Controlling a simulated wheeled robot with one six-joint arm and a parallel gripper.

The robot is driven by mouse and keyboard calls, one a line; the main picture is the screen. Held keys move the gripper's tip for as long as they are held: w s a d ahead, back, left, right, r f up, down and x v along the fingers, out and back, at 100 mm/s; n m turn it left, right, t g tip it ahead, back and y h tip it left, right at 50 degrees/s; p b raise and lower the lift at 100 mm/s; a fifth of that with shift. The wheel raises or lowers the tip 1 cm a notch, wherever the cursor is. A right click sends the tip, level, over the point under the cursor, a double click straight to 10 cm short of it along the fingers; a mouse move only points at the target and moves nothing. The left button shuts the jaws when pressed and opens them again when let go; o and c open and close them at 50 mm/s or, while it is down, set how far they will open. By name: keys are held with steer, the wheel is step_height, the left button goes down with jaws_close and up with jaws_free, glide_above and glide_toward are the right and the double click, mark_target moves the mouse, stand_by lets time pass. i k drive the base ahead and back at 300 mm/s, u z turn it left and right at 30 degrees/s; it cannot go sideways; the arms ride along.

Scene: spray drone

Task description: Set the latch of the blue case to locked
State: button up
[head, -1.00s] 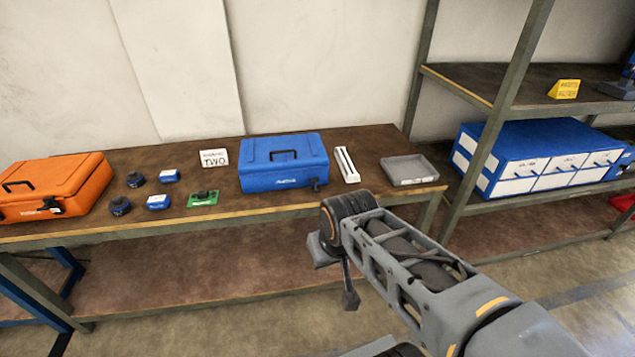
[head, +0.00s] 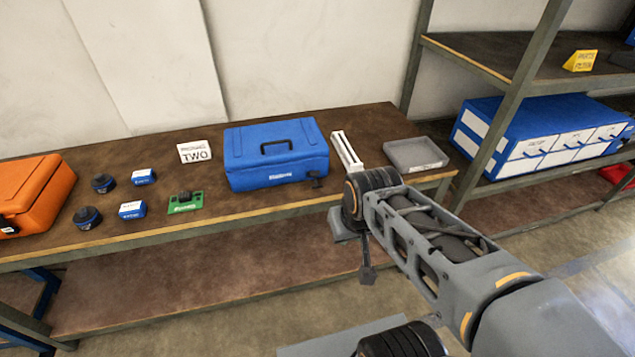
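The blue case (head: 275,155) stands closed on the wooden bench, with a black handle on its lid. Its dark latch (head: 314,180) is at the right end of the front face; its setting is too small to tell. My gripper (head: 367,272) hangs below my arm's wrist, in front of the bench edge, to the right of and nearer than the case. It is apart from the case and the latch. Its fingers are too small to show whether they are open or shut.
An orange case (head: 30,195), dark round parts, small blue boxes, a green board (head: 184,203) and a "TWO" sign (head: 195,151) are left of the blue case. A white rail (head: 346,150) and grey tray (head: 415,154) are right. A shelf post (head: 505,110) stands further right.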

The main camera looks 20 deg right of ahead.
mark_target(314, 173)
steer(key=z, duration=0.05)
steer(key=k, duration=1.1)
steer(key=u, duration=1)
steer(key=i, duration=1.3)
steer(key=z, duration=0.7)
